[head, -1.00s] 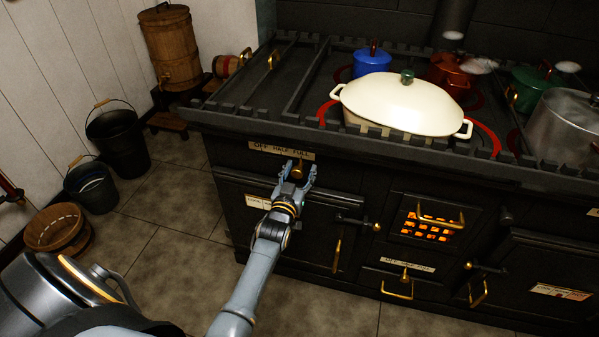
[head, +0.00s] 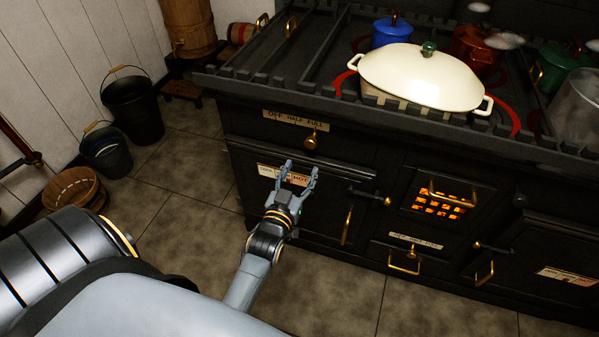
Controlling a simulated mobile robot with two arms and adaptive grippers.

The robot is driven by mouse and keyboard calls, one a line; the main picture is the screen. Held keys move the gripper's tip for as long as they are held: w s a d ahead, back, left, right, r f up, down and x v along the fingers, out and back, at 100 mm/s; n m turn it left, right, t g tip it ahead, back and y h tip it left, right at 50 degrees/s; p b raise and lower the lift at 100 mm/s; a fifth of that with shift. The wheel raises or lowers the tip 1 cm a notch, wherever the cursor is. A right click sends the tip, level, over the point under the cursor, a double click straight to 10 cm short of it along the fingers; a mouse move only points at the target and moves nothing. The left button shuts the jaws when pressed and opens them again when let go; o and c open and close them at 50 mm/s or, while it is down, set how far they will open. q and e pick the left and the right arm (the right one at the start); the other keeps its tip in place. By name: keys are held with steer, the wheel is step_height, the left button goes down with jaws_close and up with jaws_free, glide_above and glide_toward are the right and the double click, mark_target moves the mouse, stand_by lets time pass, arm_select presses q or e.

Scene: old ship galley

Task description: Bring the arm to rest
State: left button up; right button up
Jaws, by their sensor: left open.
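My left gripper (head: 299,176) is open and empty in the head view. It is in front of the black stove's (head: 330,150) left oven door, below the brass knob (head: 311,141) under the "OFF HALF FULL" plate (head: 296,120). The knob stands clear of the fingers. The fingers overlap the label on the oven door (head: 268,173) in the picture; I cannot tell how far they are from the door. My right gripper is not in view.
A cream casserole (head: 420,78), a blue pot (head: 391,33) and other pots stand on the stove top. A grate glows orange (head: 440,206). Dark buckets (head: 132,108) and a wooden tub (head: 74,190) stand at left. Tiled floor (head: 190,215) lies clear between.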

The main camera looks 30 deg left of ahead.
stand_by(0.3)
arm_select(q)
steer(key=s+d+f+m+g+h+p, duration=0.1)
steer(key=s+d+f+g, duration=0.25)
steer(key=f, duration=0.55)
steer(key=s+d+f+m+g+h+p, duration=0.15)
steer(key=s+f, duration=0.25)
steer(key=f, duration=0.5)
steer(key=s+d+f+g+h, duration=0.2)
steer(key=s+d+f+g, duration=0.15)
steer(key=f, duration=0.55)
steer(key=s+f+g, duration=0.2)
steer(key=s+f, duration=0.3)
steer(key=s, duration=0.5)
steer(key=s+a+f+m+g+p, duration=0.1)
steer(key=s+f+g, duration=0.2)
steer(key=s, duration=0.8)
steer(key=s+a+f+m+g+p, duration=0.1)
steer(key=s+f+g, duration=0.2)
steer(key=s+f, duration=0.4)
steer(key=s, duration=0.4)
steer(key=shift+m+y, duration=0.25)
